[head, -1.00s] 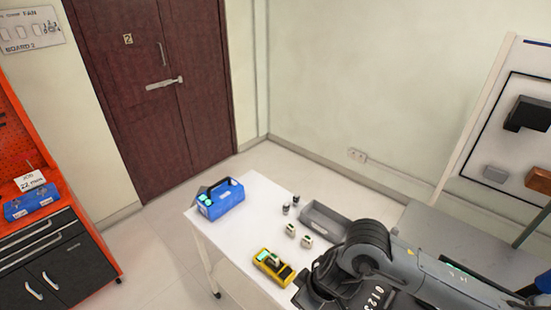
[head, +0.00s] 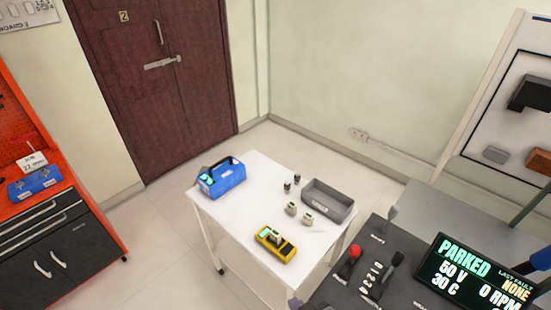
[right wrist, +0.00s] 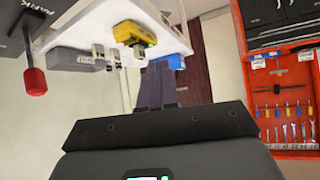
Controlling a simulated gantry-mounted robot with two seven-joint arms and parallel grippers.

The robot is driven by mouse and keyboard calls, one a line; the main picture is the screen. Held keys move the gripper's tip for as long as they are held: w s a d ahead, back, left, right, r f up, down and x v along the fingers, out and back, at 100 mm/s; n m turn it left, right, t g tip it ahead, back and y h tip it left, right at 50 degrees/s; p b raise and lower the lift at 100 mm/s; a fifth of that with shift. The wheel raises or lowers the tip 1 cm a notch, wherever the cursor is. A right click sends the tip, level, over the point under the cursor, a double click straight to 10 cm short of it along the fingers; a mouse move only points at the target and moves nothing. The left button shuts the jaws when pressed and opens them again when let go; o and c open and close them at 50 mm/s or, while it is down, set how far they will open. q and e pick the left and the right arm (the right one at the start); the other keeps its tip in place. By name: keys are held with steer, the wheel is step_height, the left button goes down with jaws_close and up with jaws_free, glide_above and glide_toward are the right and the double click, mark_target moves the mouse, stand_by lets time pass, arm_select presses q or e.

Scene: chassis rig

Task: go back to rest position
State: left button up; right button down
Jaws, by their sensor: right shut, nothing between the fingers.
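My right gripper (right wrist: 158,70) shows in the right wrist view with its dark fingers together and nothing between them. It points toward the white table (right wrist: 75,30), which appears upside down there, and no contact with anything on it can be made out. My left gripper is in neither view.
The white table (head: 215,215) holds a blue caddy (head: 228,177), a yellow device (head: 275,245), a grey bin (head: 327,203) and small parts. A console (head: 340,285) with levers and a screen reading PARKED (head: 480,275) stands at lower right. An orange tool bench (head: 15,150) is at left.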

steer(key=s+d+f+m+g+h, duration=0.2)
steer(key=s+d+f+g, duration=0.15)
steer(key=s+d, duration=0.45)
steer(key=s+d+f+m+g+h, duration=0.2)
steer(key=s+d+f, duration=0.3)
steer(key=s+d, duration=0.3)
step_height(320, 180, up, 30)
steer(key=w+p, duration=0.1)
steer(key=p, duration=2.8)
steer(key=shift+d+f+n+p, duration=0.25)
steer(key=shift+d+n+p, duration=0.05)
steer(key=shift+d+p, duration=0.1)
